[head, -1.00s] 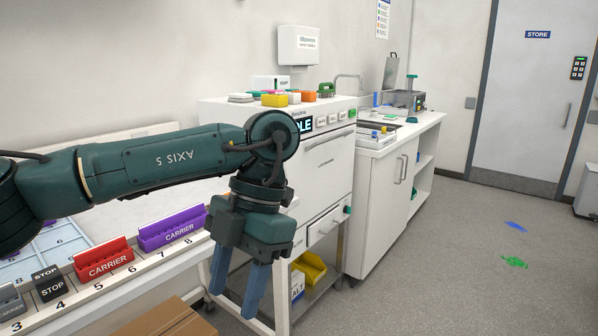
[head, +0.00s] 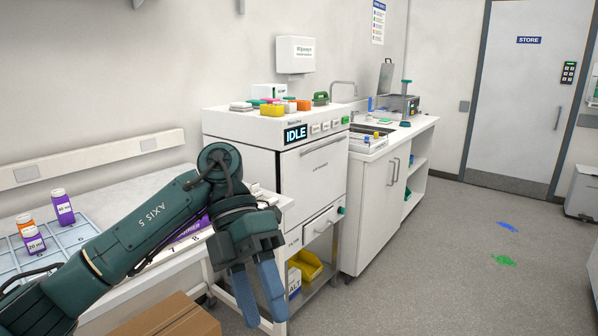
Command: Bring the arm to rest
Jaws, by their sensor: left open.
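My left arm reaches in from the lower left in the head view. It passes over the white bench (head: 118,195). My left gripper (head: 260,302) points down at the bench's right end, in front of the white machine with the IDLE display (head: 296,133). Its two blue fingers are apart, with nothing seen between them. The arm hides most of the purple carrier (head: 190,228) and the bench's front edge. My right gripper is not in view.
A tray (head: 65,240) with several bottles (head: 62,207) lies at the bench's left. A cardboard box (head: 165,318) stands below. A yellow bin (head: 308,264) sits on the machine's lower shelf. The floor (head: 430,270) at the right is mostly clear.

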